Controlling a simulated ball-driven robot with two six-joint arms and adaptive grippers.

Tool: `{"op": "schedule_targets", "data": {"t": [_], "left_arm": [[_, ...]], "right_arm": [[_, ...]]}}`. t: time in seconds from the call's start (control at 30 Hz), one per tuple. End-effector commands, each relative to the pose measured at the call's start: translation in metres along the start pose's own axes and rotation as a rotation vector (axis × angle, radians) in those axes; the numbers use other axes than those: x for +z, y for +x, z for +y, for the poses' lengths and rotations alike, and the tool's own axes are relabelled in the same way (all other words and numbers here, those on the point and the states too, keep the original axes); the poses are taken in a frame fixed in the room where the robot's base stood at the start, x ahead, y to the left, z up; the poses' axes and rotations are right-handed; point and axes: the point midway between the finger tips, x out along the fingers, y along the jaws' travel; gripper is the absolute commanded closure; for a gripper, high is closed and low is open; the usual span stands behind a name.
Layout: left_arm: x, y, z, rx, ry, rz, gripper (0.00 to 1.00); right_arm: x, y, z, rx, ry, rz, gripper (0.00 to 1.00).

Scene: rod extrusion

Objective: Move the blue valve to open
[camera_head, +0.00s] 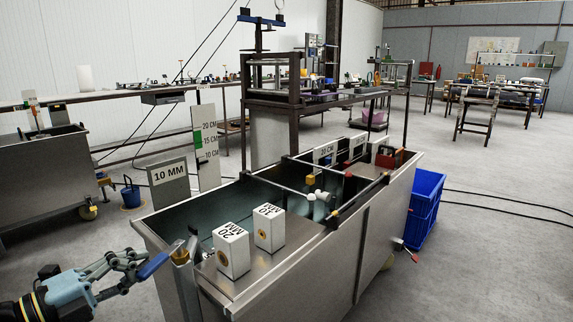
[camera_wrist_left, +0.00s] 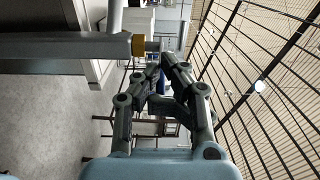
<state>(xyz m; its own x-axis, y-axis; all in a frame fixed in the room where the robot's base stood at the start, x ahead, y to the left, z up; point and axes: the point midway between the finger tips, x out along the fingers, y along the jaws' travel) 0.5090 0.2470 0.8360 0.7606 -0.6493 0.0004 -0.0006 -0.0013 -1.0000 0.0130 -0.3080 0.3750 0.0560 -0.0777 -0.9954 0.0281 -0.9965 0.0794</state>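The blue valve handle (camera_head: 152,266) is at the near left corner of the metal tank in the head view. It slants from a brass fitting (camera_head: 181,254) down and left towards my left gripper (camera_head: 134,270). The left gripper's fingers overlap the handle's outer end in this view. In the left wrist view, the fingers (camera_wrist_left: 161,66) converge, with their tips close together beside a yellow fitting (camera_wrist_left: 139,45). A firm grip on the handle cannot be made out. My right gripper is not in view.
A blue crate (camera_head: 424,207) stands right of the tank. Grey floor is open at right.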

Motion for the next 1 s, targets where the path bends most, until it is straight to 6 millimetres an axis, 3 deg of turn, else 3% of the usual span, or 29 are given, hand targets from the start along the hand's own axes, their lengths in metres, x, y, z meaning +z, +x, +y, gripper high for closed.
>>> {"op": "schedule_targets", "data": {"t": [1.0], "left_arm": [[-0.033,0.026,-0.003,-0.006,0.000,0.002,1.00]], "right_arm": [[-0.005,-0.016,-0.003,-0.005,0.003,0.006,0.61]]}}
